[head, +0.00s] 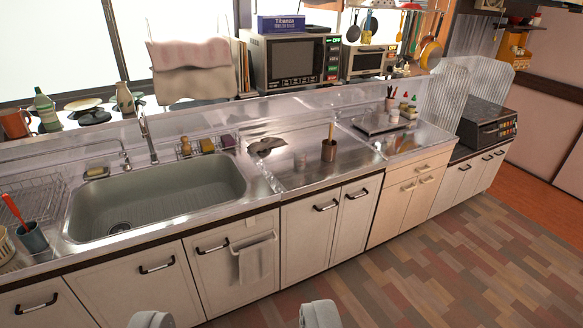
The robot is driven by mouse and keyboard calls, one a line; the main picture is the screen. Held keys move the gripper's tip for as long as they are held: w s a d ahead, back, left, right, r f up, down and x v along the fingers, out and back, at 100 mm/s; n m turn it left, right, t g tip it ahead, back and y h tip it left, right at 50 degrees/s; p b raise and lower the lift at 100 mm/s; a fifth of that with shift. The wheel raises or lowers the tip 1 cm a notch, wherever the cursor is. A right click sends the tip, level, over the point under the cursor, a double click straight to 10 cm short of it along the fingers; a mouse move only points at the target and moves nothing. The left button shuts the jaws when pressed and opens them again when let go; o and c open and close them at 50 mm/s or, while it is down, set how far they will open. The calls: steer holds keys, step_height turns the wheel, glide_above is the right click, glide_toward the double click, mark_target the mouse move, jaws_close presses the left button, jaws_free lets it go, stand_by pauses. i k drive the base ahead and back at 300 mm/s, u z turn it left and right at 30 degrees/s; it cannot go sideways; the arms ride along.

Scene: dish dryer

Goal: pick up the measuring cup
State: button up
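I cannot tell for sure which thing is the measuring cup. A small pale, see-through cup (300,160) stands on the steel counter right of the sink and may be it; its details are too small to read. A brown cup (329,150) with a stick rising from it stands just to its right. My gripper (235,317) shows as two grey fingertips at the bottom edge, wide apart with nothing between them. It is well short of the counter, in front of the cabinets.
The sink (160,196) fills the counter's left part. A dark blue cup (33,237) with a red utensil stands left of it. A microwave (291,62) sits on the back ledge. A towel (255,260) hangs on a cabinet door. The wooden floor (450,270) is clear.

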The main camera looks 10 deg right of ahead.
mark_target(300, 159)
steer(key=i, duration=2.65)
steer(key=u, duration=0.05)
